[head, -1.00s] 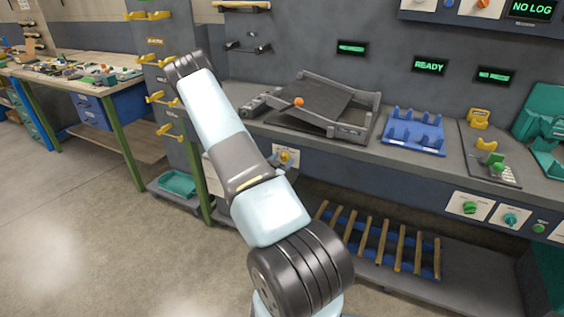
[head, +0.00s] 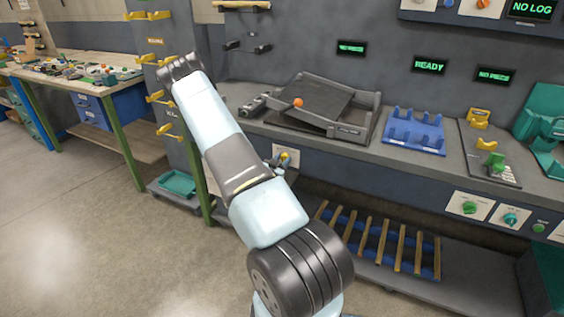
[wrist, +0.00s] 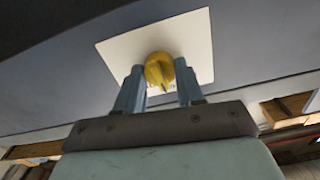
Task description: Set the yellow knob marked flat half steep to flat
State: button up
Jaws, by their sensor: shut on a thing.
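The yellow knob (wrist: 160,71) sits on a white plate (wrist: 195,38) on the dark front panel, and its marking is too hidden to read. In the wrist view my gripper (wrist: 158,85) has one grey-blue finger on each side of the knob and is shut on it. The knob's ridge points roughly toward my gripper's palm. In the head view the knob (head: 284,155) shows just past my arm, under the bench edge, and the fingers are mostly hidden by my arm.
Above the knob a grey tilting tray (head: 345,131) with an orange ball (head: 298,103) stands on the bench. A blue rack (head: 414,132) is to its right. Green and teal knobs (head: 469,207) are further right on the panel. A slatted lower shelf (head: 385,240) lies below.

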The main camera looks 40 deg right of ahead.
jog(key=n, duration=0.4)
jog(key=shift+a, duration=0.1)
jog(key=shift+w+n, duration=0.1)
jog(key=shift+n, duration=1.7)
jog(key=o, duration=1)
jog(key=shift+o, duration=0.2)
jog(key=v, duration=1.3)
jog(key=shift+a, duration=0.35)
jog(key=shift+f, duration=0.15)
